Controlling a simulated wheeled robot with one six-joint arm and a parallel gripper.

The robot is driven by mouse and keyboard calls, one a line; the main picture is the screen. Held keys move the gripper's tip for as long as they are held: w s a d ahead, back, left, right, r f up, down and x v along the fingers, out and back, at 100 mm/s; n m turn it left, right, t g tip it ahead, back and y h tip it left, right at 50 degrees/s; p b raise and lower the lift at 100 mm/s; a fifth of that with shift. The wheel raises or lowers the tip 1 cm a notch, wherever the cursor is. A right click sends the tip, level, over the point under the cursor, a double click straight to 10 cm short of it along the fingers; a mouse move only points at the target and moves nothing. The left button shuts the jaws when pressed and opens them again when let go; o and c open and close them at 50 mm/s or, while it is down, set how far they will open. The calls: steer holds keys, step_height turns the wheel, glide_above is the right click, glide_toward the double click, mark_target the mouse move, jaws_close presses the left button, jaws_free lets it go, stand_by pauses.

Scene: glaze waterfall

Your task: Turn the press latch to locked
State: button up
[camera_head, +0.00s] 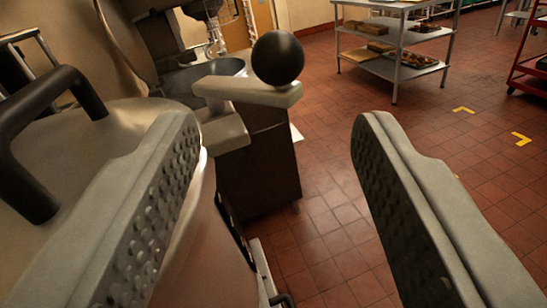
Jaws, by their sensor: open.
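The press latch shows ahead as a pale metal bar (245,92) with a black ball knob (278,58) on its right end. The bar runs roughly across the picture, and its left end sits on a metal block at the side of the press. The press (75,135) fills the left side, with a black loop handle on its pale top. My gripper (279,130) is open and empty. Its two ridged fingers are wide apart, and the latch shows beyond and above their tips, with no visible contact. Part of the press is hidden behind the left finger.
A large mixer with a metal bowl (222,66) stands behind the latch. A dark cabinet (260,165) is below it. A metal shelf rack (398,42) with trays and a red cart (530,65) stand further back.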

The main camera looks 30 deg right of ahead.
steer(key=v, duration=0.7)
